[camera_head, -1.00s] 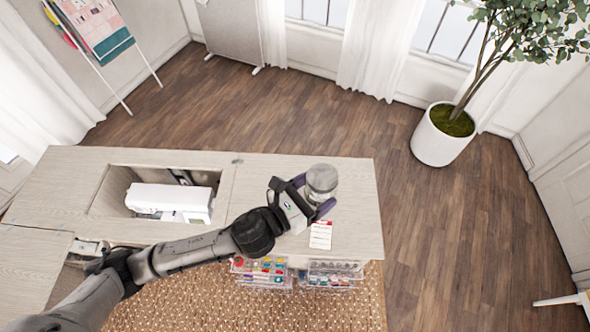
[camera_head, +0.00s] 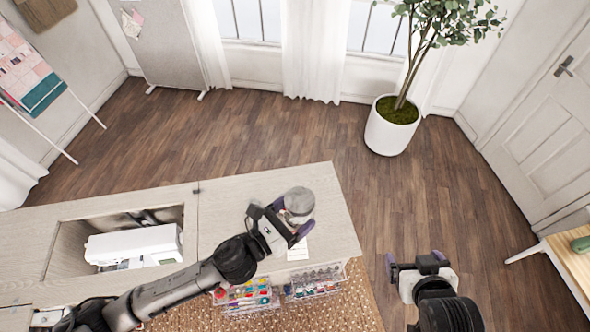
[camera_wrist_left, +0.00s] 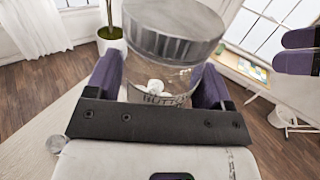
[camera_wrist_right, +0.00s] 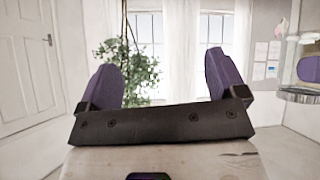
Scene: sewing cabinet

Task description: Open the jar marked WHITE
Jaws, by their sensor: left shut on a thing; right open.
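A clear jar with a grey lid (camera_head: 299,199) is held upright between the purple fingers of my left gripper (camera_head: 292,218), over the right part of the cabinet top. In the left wrist view the lid (camera_wrist_left: 173,30) sits on the glass jar (camera_wrist_left: 150,78). A white round piece shows inside, and the part of the label I can read says "BUTTO"; the word WHITE is not readable. My right gripper (camera_head: 414,258) is open and empty, to the right of the cabinet and apart from the jar. Its fingers show at the right of the left wrist view (camera_wrist_left: 297,50).
The cabinet top (camera_head: 225,210) has a recess with a white sewing machine (camera_head: 135,246). A paper card (camera_head: 298,251) lies by the jar. Clear trays of small supplies (camera_head: 245,295) hang at the front edge. A wooden table (camera_head: 575,262) stands at the right; floor between is clear.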

